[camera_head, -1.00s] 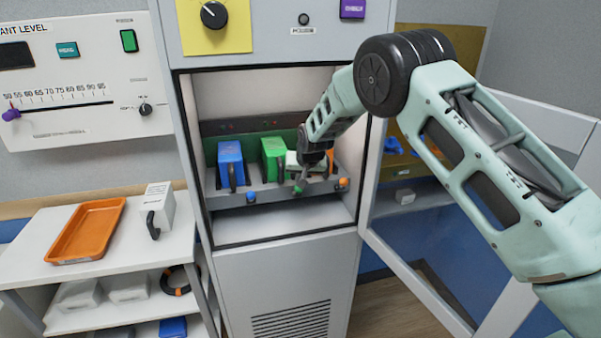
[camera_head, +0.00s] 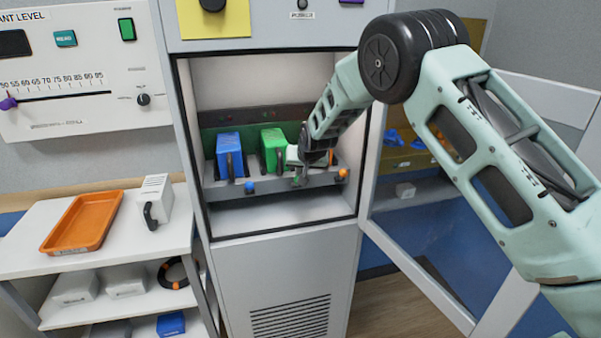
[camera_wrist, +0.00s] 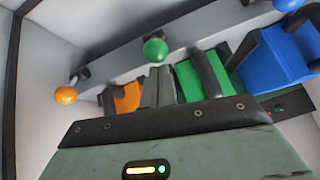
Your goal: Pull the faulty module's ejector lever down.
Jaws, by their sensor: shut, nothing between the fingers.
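A rack (camera_head: 210,191) inside the open cabinet holds a blue module (camera_head: 229,155), a green module (camera_head: 272,148) and an orange module (camera_wrist: 127,97), which is mostly hidden by my arm in the head view. Ball-tipped levers line its front edge: blue (camera_head: 250,187), green (camera_head: 297,181) and orange (camera_head: 342,174). The green ball (camera_wrist: 155,51) is straight ahead of my gripper (camera_wrist: 157,78) in the wrist view. My gripper is shut and empty, close to this ball; contact cannot be told. Which module is faulty cannot be told; small lights behind the modules are partly hidden.
The cabinet frame (camera_head: 186,150) surrounds the rack closely, and its glazed door (camera_head: 440,235) stands open at the right beneath my arm. At left, a shelf unit holds an orange tray (camera_head: 46,247) and a white module (camera_head: 157,196). Room is free below the rack.

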